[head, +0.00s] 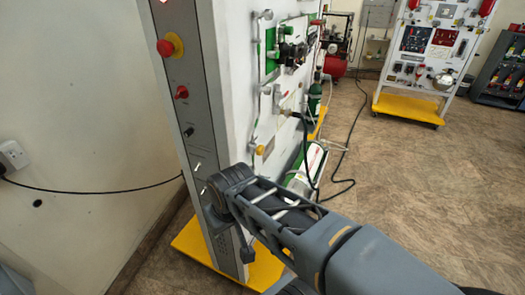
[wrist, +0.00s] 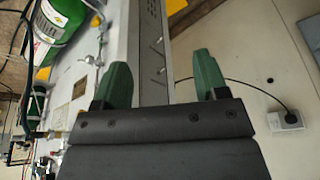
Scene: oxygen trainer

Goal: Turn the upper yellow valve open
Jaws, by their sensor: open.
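A small yellow knob (head: 261,150) shows on the white face of the trainer panel (head: 234,100) in the head view, low and close to the panel's near edge. I cannot tell whether it is the upper yellow valve, nor how far it is turned. In the wrist view, my gripper (wrist: 162,80) has its two green fingers wide apart with nothing held between them. The panel's grey side strip (wrist: 150,50) lies beyond the gap. In the head view my arm reaches to the panel's lower near edge, and the fingers cannot be made out.
A red button with a yellow collar (head: 170,46) sits high on the grey strip. A green and white cylinder (head: 307,165) lies beside the panel with hoses around it. A wall socket (head: 13,154) has a black cable. A second trainer (head: 430,55) stands behind; the floor right is clear.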

